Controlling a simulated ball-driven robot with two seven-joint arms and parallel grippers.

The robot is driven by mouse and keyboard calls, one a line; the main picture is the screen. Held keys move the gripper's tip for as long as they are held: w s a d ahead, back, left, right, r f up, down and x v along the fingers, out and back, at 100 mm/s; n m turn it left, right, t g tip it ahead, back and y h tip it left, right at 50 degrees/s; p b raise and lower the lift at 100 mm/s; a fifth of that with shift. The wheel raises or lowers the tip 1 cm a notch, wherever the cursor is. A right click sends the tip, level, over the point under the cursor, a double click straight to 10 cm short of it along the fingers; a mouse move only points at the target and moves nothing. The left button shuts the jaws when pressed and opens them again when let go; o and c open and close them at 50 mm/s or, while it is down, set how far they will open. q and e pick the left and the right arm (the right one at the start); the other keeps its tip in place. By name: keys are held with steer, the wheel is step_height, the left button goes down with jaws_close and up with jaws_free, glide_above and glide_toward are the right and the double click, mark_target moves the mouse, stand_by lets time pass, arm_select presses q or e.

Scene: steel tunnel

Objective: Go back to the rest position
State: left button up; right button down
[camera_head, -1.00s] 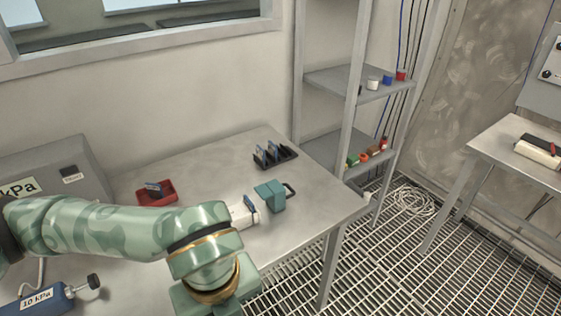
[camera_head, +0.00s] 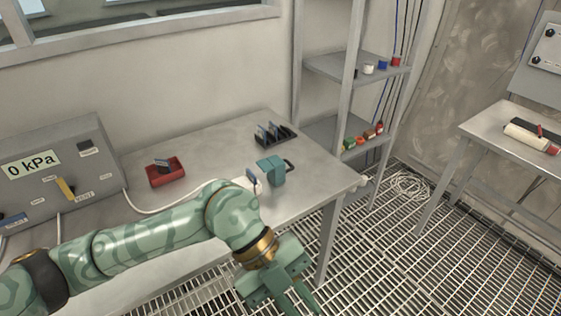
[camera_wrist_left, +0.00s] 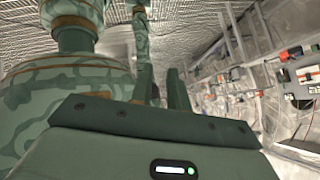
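My left arm comes in from the left in the head view, over the front of the steel table (camera_head: 212,145). My left gripper (camera_head: 305,303) hangs past the table's front edge, over the floor grating, tilted down at the bottom of the picture. No object shows at it. In the left wrist view my left gripper's fingers (camera_wrist_left: 165,90) point away from the camera near the middle; their gap is too unclear to judge. My right gripper is not in view.
On the table are a gauge box (camera_head: 58,172) reading 0 kPa, a red tray (camera_head: 166,173), a black rack (camera_head: 273,136) and a teal block (camera_head: 271,171). A grey shelf (camera_head: 345,68) and second table (camera_head: 508,138) stand right.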

arm_select(q)
steer(key=w+d+n+h, duration=0.3)
steer(key=w+d+h, duration=0.1)
steer(key=w+h, duration=0.25)
steer(key=w+a+f+n+t+h, duration=0.3)
steer(key=w+f+n+t+h, duration=0.1)
steer(key=w+f+n+t, duration=0.4)
steer(key=a+f+n+t+y, duration=0.4)
steer(key=a+f+n+t, duration=0.15)
steer(key=f, duration=0.45)
steer(key=a+f+n+t+y, duration=0.45)
steer(key=a+f, duration=0.25)
steer(key=f, duration=0.3)
steer(key=s+a+f+n+g+y, duration=0.2)
steer(key=s+a+f+y, duration=0.1)
steer(key=s+a+f, duration=0.4)
steer(key=s+a+f+n+g+y, duration=0.3)
steer(key=s+a+f+y, duration=0.1)
steer(key=s+f, duration=0.55)
steer(key=s+a+f+g, duration=0.2)
steer(key=s, duration=0.6)
steer(key=s+a+f+n+g+y, duration=0.1)
steer(key=s+a+f+g, duration=0.1)
steer(key=s, duration=0.7)
steer(key=s+a+f+g+y, duration=0.1)
steer(key=s+a+f+g, duration=0.1)
steer(key=s, duration=0.6)
steer(key=shift+s+f+n+g, duration=0.3)
steer(key=shift+s+f, duration=0.1)
steer(key=shift+f, duration=0.15)
